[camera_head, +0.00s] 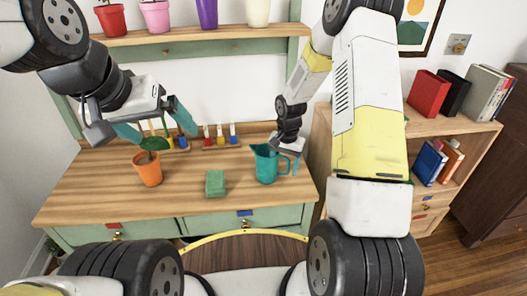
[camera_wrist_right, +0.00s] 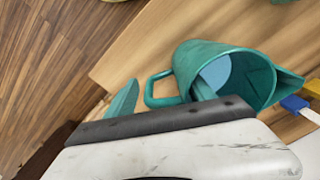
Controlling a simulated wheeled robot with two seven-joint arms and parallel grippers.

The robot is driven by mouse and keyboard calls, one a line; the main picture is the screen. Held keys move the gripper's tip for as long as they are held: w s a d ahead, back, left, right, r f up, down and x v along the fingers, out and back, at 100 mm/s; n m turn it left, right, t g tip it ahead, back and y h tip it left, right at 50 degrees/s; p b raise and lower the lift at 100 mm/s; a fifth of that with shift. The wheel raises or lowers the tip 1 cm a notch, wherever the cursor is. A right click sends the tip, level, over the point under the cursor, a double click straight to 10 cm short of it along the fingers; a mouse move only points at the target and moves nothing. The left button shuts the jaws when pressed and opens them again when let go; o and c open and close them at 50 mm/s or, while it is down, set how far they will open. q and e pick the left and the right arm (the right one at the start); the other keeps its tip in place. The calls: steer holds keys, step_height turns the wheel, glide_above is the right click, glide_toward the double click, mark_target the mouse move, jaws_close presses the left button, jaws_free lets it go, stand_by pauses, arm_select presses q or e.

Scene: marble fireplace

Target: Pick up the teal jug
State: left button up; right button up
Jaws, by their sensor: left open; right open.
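The teal jug (camera_head: 266,167) stands upright on the wooden worktop, with its handle on the right. In the right wrist view the jug (camera_wrist_right: 262,82) shows its open mouth, with the handle (camera_wrist_right: 150,88) toward the left. My right gripper (camera_head: 286,158) is open at the jug's handle side. In the right wrist view one finger of the right gripper (camera_wrist_right: 163,97) is outside the handle and the other reaches into the mouth, so the handle and wall lie between them. Contact is unclear. My left gripper (camera_head: 155,123) is open and empty above the potted plant.
An orange pot (camera_head: 149,173) with a green plant stands left on the worktop (camera_head: 95,190). Small coloured bottles (camera_head: 220,137) stand behind. A bookshelf (camera_head: 450,127) is on the right. The worktop's front is mostly clear.

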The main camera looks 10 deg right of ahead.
steer(key=shift+f, duration=0.6)
jaws_close()
steer(key=shift+r, duration=0.1)
